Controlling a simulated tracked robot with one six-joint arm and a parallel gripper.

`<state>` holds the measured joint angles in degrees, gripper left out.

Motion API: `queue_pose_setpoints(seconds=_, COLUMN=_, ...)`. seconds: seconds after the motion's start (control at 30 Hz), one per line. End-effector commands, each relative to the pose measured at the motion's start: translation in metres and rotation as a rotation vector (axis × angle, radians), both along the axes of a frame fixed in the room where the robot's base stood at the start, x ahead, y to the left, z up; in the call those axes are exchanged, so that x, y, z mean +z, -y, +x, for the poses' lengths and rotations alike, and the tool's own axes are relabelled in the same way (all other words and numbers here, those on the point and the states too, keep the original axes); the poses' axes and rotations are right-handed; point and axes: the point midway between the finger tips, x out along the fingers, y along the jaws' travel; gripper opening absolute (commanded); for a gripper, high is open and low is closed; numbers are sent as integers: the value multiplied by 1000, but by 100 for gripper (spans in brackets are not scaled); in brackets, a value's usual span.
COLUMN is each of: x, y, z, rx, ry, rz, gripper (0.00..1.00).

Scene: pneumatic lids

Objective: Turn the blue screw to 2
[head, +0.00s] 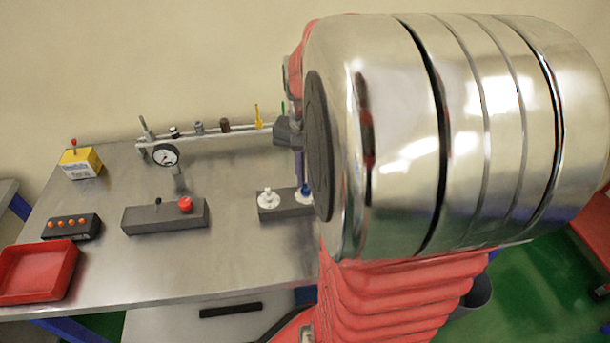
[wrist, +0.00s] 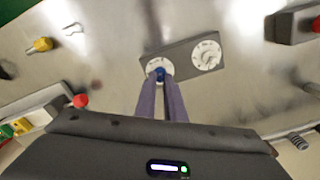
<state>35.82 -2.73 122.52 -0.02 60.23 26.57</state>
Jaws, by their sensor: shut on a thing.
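The blue screw (head: 305,190) stands on a white dial on a dark grey block (head: 270,210) at the right of the table in the head view. In the wrist view the blue screw (wrist: 159,72) shows between the fingertips, on its white dial (wrist: 154,63). My gripper (wrist: 160,78) points down at it and is shut on the screw. A second white dial (wrist: 206,55) with a white knob sits beside it on the same block. The dial's numbers are too small to read, and the fingers partly cover it.
A block with a red button (head: 185,204) stands left of the dials. A pressure gauge (head: 165,155) and a rail with several fittings (head: 225,133) stand behind. A yellow box (head: 80,163), a block with orange buttons (head: 68,227) and a red tray (head: 38,270) are at the left.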

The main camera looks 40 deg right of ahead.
Motion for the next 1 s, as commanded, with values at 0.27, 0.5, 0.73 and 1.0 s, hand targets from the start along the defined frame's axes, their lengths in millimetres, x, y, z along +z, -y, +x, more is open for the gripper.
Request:
queue_pose_setpoints(seconds=0.27, x=0, y=0, z=0, rx=0, ry=1, rz=0, gripper=22)
queue_pose_setpoints(seconds=0.5, x=0, y=0, z=0, rx=1, ry=0, rz=0, gripper=28)
queue_pose_setpoints(seconds=0.73, x=6, y=0, z=1, rx=1, ry=2, rz=-1, gripper=28)
queue_pose_setpoints(seconds=1.0, x=42, y=1, z=1, rx=1, ry=4, rz=-3, gripper=28)
